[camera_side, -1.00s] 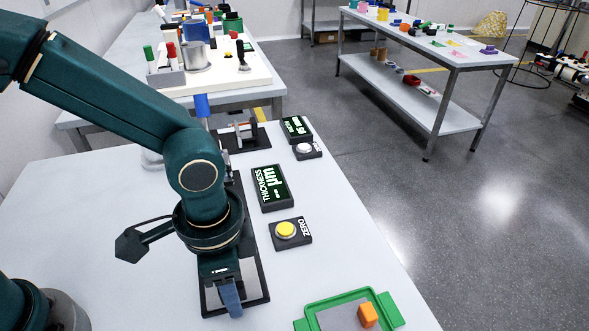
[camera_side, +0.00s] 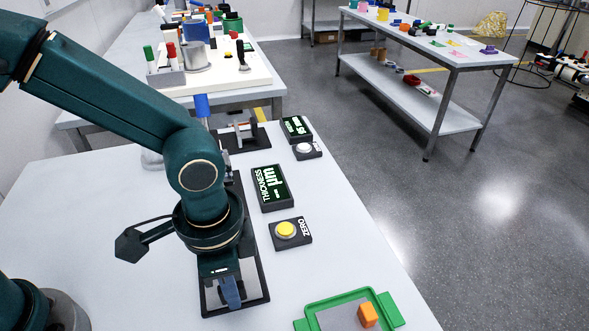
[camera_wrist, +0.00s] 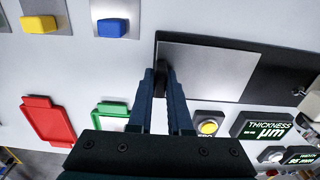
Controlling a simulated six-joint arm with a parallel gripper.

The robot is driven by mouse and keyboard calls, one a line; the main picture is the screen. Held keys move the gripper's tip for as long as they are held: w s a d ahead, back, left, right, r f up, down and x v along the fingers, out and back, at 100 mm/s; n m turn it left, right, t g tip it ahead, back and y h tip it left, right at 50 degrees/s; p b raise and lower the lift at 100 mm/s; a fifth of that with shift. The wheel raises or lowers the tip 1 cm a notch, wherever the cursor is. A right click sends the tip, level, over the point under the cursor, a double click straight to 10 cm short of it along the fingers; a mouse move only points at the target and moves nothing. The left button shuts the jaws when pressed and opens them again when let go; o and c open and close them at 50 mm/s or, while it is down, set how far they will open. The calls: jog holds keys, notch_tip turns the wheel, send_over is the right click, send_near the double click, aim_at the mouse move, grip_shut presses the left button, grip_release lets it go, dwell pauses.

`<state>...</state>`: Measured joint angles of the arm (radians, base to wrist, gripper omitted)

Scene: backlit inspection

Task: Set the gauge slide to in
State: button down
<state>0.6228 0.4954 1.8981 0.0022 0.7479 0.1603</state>
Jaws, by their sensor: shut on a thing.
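The gauge slide stands on a long black base (camera_side: 262,285) along the table, with a silver plate (camera_wrist: 215,65) on it in the wrist view. My gripper (camera_side: 232,292) is low over the near end of the base in the side view. In the wrist view my gripper (camera_wrist: 161,78) is shut on a small dark handle (camera_wrist: 161,92) at the silver plate's left edge. My fingers hide part of the handle. My arm hides much of the middle of the base in the side view.
Right of the base are a THICKNESS display (camera_side: 271,188) and a yellow ZERO button (camera_side: 286,229). A green tray (camera_side: 389,303) with an orange block (camera_side: 368,315) lies at the near right. The wrist view also shows a red tray (camera_wrist: 48,120), a yellow block (camera_wrist: 39,24) and a blue block (camera_wrist: 112,28).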

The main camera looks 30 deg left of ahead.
dwell(0.7)
jog(key=w+a, duration=0.8)
jog(key=shift+w, duration=0.15)
jog(key=shift+a, duration=0.1)
jog(key=c, duration=0.8)
grip_release()
jog(key=shift+c, duration=0.2)
jog(key=shift+r, duration=2.6)
